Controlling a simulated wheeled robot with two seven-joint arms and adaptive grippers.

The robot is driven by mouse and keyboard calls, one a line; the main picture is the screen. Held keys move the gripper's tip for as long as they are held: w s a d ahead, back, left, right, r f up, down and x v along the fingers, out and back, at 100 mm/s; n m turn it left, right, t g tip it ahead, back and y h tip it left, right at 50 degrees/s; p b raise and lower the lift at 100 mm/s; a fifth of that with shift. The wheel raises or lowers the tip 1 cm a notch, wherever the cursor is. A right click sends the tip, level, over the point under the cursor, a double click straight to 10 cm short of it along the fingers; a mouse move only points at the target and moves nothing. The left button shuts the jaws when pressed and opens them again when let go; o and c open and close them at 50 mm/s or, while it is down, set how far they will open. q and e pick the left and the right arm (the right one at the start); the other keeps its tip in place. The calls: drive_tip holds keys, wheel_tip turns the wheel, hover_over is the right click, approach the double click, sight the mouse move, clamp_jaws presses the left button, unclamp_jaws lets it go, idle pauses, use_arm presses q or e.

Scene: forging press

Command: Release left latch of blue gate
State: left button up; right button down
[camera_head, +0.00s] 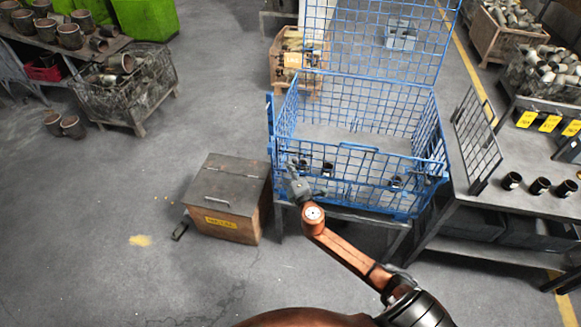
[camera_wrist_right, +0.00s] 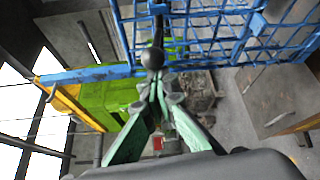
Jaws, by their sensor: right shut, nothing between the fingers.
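The blue wire crate (camera_head: 350,130) stands on a low stand, with its tall mesh back panel up and its front gate (camera_head: 360,168) upright. My right gripper (camera_head: 297,186) is at the left end of the gate and covers that corner, so the left latch is hidden in the head view. In the right wrist view my right gripper (camera_wrist_right: 158,82) is shut and empty. Its fingertips are at a dark round knob (camera_wrist_right: 152,58) beside the blue bars, which may be the latch handle. I cannot tell whether they touch. My left gripper is not in view.
A brown box with a grey lid (camera_head: 230,185) stands left of the crate. A grey table (camera_head: 530,180) with dark cylindrical parts is close on the right. Several dark parts sit inside the crate. The floor at left is mostly clear.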

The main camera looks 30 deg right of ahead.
drive_tip(key=s+a, duration=0.5)
drive_tip(key=s, duration=0.2)
drive_tip(key=shift+s+a, duration=0.3)
drive_tip(key=shift+a, duration=0.05)
